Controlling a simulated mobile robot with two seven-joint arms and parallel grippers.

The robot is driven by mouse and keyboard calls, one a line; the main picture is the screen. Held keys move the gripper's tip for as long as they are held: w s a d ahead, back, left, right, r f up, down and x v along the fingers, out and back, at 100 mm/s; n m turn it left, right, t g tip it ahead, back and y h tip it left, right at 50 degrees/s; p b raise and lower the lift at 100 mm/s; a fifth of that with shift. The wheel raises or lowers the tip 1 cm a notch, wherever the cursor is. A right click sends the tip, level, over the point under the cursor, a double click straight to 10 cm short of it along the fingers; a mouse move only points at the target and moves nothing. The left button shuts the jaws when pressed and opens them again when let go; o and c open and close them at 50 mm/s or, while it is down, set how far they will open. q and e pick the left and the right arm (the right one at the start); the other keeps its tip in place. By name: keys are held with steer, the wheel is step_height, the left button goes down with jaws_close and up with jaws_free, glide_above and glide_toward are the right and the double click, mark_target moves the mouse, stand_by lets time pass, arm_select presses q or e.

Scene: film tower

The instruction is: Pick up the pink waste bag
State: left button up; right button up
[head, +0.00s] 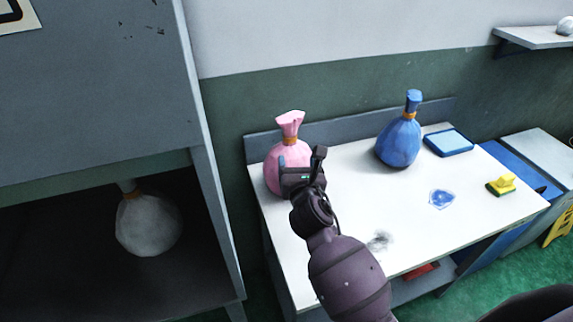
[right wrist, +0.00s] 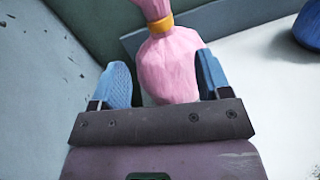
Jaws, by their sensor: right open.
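The pink waste bag (head: 287,155) stands upright at the left end of the white table, tied with an orange band at its neck. My right gripper (head: 292,165) is in front of it and hides part of its lower body. In the right wrist view the pink bag (right wrist: 170,60) sits between the two blue fingers of the open right gripper (right wrist: 165,80). The fingers lie on either side of the bag; I cannot tell whether they touch it. My left gripper is not in view.
A blue bag (head: 398,142) stands further right on the white table (head: 345,215), near a blue tray (head: 448,142), a blue spill (head: 441,198) and a yellow sponge (head: 501,185). A grey cabinet (head: 90,90) at left holds a white bag (head: 148,225).

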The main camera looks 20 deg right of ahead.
mark_target(291, 140)
steer(key=shift+n, duration=0.6)
steer(key=w, duration=0.3)
steer(key=w+d, duration=0.1)
steer(key=w, duration=0.3)
steer(key=w+f, duration=0.1)
steer(key=w, duration=0.2)
steer(key=shift+w+d+b, duration=0.3)
steer(key=shift+b, duration=0.1)
steer(key=shift+r, duration=0.1)
jaws_close()
